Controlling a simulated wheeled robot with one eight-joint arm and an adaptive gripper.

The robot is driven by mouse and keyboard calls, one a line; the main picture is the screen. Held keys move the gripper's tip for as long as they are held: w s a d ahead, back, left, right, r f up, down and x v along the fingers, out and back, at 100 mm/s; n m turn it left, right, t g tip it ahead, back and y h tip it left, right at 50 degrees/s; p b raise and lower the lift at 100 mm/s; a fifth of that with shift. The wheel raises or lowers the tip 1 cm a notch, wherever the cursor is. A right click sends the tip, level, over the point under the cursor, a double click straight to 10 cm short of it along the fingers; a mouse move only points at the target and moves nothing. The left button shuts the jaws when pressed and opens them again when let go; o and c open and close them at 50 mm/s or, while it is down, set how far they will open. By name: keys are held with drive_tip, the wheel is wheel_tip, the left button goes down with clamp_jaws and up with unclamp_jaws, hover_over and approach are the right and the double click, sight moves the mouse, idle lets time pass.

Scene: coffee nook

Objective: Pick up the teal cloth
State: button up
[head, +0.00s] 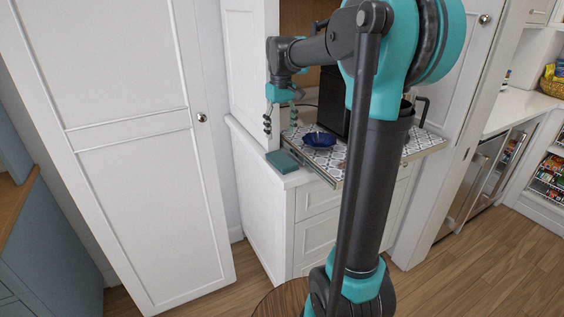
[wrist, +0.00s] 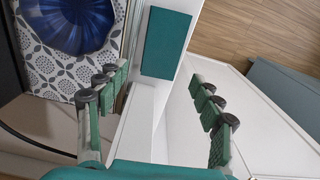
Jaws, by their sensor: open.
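The teal cloth (head: 282,162) is a small flat rectangle on the narrow white counter strip at the left end of the cabinet. In the wrist view the teal cloth (wrist: 166,43) lies beyond my fingertips, near the top middle. My gripper (head: 280,123) is above the cloth in the head view, with its fingers pointing down. In the wrist view my gripper (wrist: 157,80) is open and empty, its two fingers wide apart and straddling the white strip. The whole cloth looks uncovered in the wrist view.
A dark blue fluted bowl (head: 319,139) sits on the patterned pull-out shelf (head: 411,146) just right of the cloth. A black appliance (head: 333,103) stands behind it, partly hidden by my arm. A tall white door (head: 130,140) stands to the left.

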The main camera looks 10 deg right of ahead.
sight(280, 157)
wheel_tip(280, 157, down, 10)
drive_tip(key=shift+w+a+r, duration=0.1)
drive_tip(key=shift+w+a, duration=0.05)
idle(0.4)
drive_tip(key=c, duration=0.8)
